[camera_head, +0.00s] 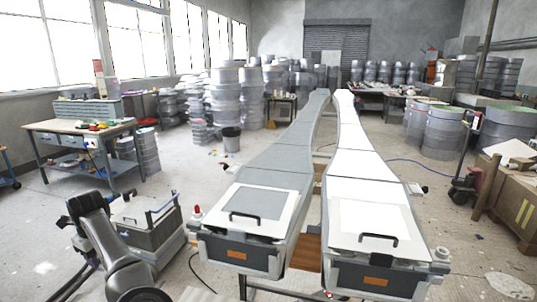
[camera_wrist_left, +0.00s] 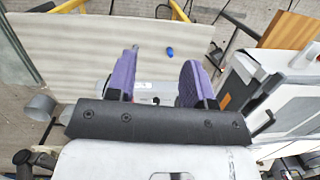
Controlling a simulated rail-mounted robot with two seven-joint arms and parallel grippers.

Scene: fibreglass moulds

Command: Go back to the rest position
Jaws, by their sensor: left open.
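My left gripper (camera_wrist_left: 160,66) shows in the left wrist view with two purple fingers spread apart. Nothing is held between them. A pale flat board (camera_wrist_left: 75,55) lies beyond the fingers, with a small blue object (camera_wrist_left: 169,51) near them in the picture. In the head view a dark arm of mine (camera_head: 112,250) stands at the lower left, and its fingers are not visible there. My right gripper is in neither view.
Two long moulds, one grey (camera_head: 283,155) and one white (camera_head: 357,163), run away from me, with handled panels at their near ends. A workbench (camera_head: 75,128) stands at left, a wooden crate (camera_head: 510,205) at right. Floor (camera_head: 195,165) is open left of the moulds.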

